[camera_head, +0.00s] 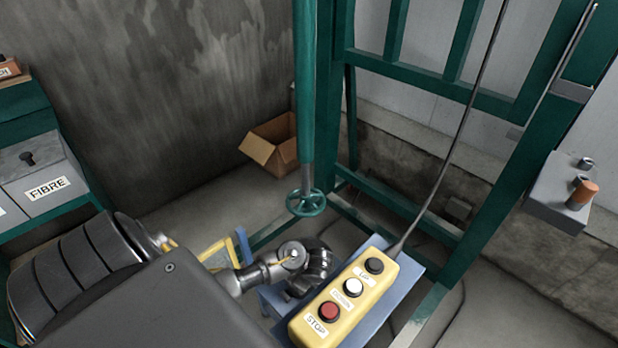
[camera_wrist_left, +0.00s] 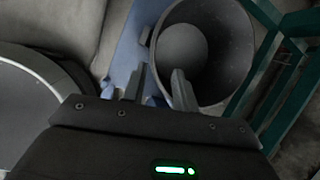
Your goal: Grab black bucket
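The black bucket (camera_wrist_left: 228,62) shows from above in the left wrist view, at the upper middle, with its round opening facing the camera. My left gripper (camera_wrist_left: 160,73) is open at the bucket's near-left edge. Its right finger overlaps the bucket's wall in the picture and its left finger is outside the bucket. I cannot tell whether either finger touches it. In the head view my arm parts cover the lower left, and I cannot make out the bucket or the left gripper's fingers. My right gripper is in neither view.
A yellow control box (camera_head: 342,297) with red, white and black buttons stands at the front, on a cable. A green frame (camera_head: 323,100) with a handwheel (camera_head: 306,202) rises behind it. A cardboard box (camera_head: 271,146) lies by the wall. A FIBRE drawer unit (camera_head: 45,186) stands left.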

